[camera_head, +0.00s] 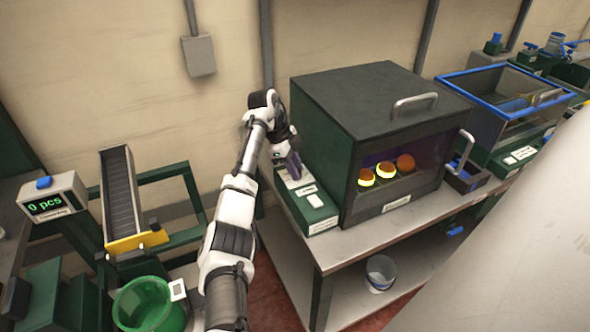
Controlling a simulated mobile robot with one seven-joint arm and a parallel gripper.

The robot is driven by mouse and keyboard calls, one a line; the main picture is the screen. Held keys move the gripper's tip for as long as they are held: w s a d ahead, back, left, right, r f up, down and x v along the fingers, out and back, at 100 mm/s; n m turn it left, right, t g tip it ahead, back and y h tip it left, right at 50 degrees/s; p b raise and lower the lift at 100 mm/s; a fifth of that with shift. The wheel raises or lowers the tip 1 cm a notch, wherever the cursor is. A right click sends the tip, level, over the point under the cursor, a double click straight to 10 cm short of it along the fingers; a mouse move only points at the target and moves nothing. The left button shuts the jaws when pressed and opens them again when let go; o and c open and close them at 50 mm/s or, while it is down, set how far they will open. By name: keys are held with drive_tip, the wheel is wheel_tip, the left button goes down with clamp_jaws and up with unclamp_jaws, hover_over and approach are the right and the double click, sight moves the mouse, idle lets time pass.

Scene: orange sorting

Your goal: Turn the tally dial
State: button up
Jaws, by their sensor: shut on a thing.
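A grey counter box (52,200) with a green display reading "0 pcs" stands at the far left. A blue knob (43,183) sits on its top. No part that I can surely name as the tally dial shows apart from this. My gripper (294,172) is far to the right of the counter. It points down at the back of a green control box (308,204) beside the dark green cabinet. It is shut on a small part there, which the fingers mostly hide. A white button and pale labels show on the control box in front of it.
The cabinet (365,92) has a glass front, a handle and several oranges inside, some with glowing bands. A chute (121,195) with a yellow end stands above a green bucket (150,305). A blue-rimmed tank (505,95) is at the right.

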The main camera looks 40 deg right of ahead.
drive_tip(key=shift+m+y, duration=0.3)
drive_tip(key=shift+m, duration=0.3)
drive_tip(key=o, duration=1)
drive_tip(key=shift+r, duration=0.1)
drive_tip(key=v, duration=1.3)
drive_tip(key=shift+w+r+b, duration=0.25)
drive_tip(key=shift+b, duration=0.1)
drive_tip(key=shift+a, duration=0.15)
